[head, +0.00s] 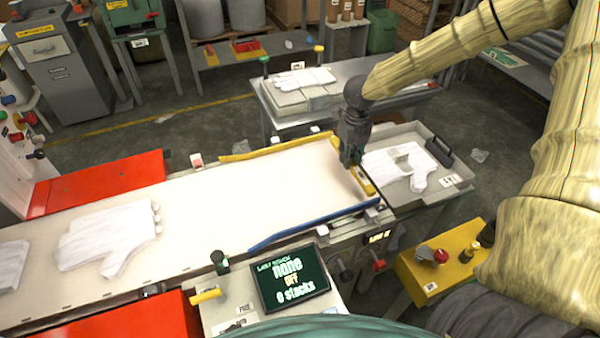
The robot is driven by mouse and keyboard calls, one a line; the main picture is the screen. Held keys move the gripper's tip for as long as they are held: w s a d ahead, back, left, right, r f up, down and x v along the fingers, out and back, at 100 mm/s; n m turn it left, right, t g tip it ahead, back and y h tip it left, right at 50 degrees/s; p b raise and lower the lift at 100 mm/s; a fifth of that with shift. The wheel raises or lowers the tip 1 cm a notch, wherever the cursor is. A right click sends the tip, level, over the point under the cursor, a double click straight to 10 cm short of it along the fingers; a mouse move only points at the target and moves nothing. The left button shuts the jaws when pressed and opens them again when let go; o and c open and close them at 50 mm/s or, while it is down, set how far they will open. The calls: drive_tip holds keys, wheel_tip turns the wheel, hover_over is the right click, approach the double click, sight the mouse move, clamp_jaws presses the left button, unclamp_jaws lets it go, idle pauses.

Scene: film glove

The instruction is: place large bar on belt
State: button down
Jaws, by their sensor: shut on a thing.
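My gripper (352,160) is over the right end of the white belt (240,186), pointing down. It is shut on a yellow bar (365,182), taken to be the large bar, whose upper part is partly hidden by the fingers. The bar lies crosswise near the belt's right edge; I cannot tell whether it touches the belt. A yellow guide rail (276,147) runs along the belt's far side and a blue guide rail (312,227) along its near side. White gloves (108,237) lie on the belt's left part.
A grey tray (402,198) at the belt's right end holds a white glove (398,165) and a black handled piece (439,152). A table behind carries stacked gloves (300,80). The belt's middle is clear.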

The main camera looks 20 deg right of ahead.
drive_tip(key=p, duration=0.2)
hover_over(309, 178)
drive_tip(key=shift+f, duration=0.55)
drive_tip(key=shift+a+f, duration=0.1)
drive_tip(key=shift+f, duration=1.7)
drive_tip(key=c, duration=1.3)
unclamp_jaws()
drive_tip(key=shift+f, duration=0.1)
drive_tip(key=shift+o, duration=0.2)
wheel_tip(309, 178, up, 12)
drive_tip(key=b, duration=0.1)
drive_tip(key=shift+r, duration=0.2)
